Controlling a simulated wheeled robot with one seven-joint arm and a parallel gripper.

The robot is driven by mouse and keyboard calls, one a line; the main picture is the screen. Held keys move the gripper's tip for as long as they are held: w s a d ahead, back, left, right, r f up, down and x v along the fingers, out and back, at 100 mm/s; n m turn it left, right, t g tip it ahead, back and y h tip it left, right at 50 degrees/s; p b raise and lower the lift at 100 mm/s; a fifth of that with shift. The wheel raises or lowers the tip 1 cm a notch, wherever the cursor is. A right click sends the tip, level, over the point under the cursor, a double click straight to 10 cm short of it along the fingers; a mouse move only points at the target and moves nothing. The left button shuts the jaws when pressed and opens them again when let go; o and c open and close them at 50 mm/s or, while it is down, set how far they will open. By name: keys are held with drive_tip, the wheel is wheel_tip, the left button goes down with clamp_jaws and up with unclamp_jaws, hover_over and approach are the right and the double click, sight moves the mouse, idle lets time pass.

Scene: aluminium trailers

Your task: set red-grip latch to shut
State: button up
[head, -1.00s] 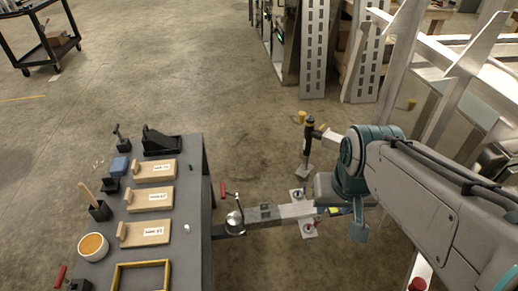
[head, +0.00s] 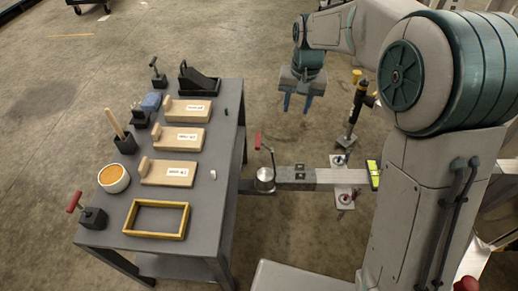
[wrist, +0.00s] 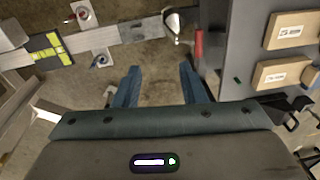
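A red-grip latch (head: 258,141) stands up from the round silver coupler (head: 265,179) at the end of the trailer tongue, beside the table. Its lever looks roughly upright with a slight tilt. In the wrist view the red grip (wrist: 199,43) shows at the table's edge, beyond the right fingertip, and the coupler (wrist: 173,24) lies near it. My gripper (head: 296,104) hangs fingers-down over the floor, behind and right of the latch, apart from it. In the wrist view its blue fingers (wrist: 159,68) are spread with nothing between them.
The grey table (head: 205,205) holds wooden blocks, a bowl (head: 114,178), a yellow frame (head: 156,219) and another red-handled lever (head: 75,201) on a black base. A black post jack (head: 355,112) stands right of my gripper. Open floor lies behind the table.

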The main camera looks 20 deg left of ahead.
drive_tip(key=b, duration=0.3)
hover_over(258, 145)
wheel_tip(258, 145, down, 10)
drive_tip(key=shift+n+g, duration=0.3)
drive_tip(key=shift+g, duration=0.1)
wheel_tip(258, 145, down, 14)
drive_tip(key=shift+a+r+b, duration=0.1)
drive_tip(key=shift+b, duration=0.9)
clamp_jaws()
